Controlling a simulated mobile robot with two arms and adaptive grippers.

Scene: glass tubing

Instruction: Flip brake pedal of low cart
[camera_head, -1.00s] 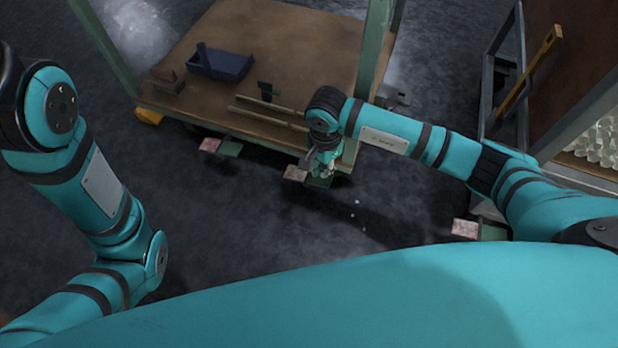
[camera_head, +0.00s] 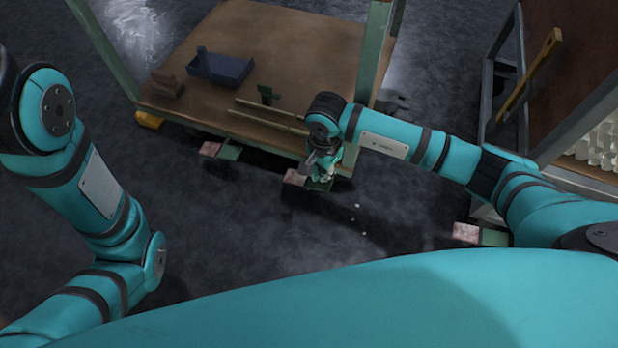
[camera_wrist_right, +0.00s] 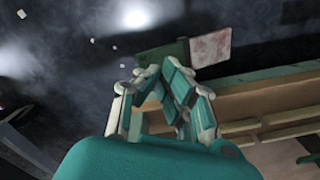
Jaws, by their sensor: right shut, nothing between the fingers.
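The low cart (camera_head: 300,50) has a brown wooden deck and green corner posts. A pedal with a worn pinkish-red end (camera_head: 295,177) and a green part sticks out low at its front right corner. The pedal also shows in the wrist view (camera_wrist_right: 210,47), with its green part left of the red end. My right gripper (camera_head: 322,172) is at this pedal, over its green part. In the wrist view the gripper (camera_wrist_right: 160,78) is shut and empty, close to the green part; I cannot tell whether they touch. My left gripper is out of view.
A second red and green pedal (camera_head: 210,149) sits further left on the cart's front. A blue bin (camera_head: 220,68) and wooden strips (camera_head: 268,118) lie on the deck. Another rack (camera_head: 520,130) stands at right with a similar pedal (camera_head: 466,232). The dark floor in front is mostly clear.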

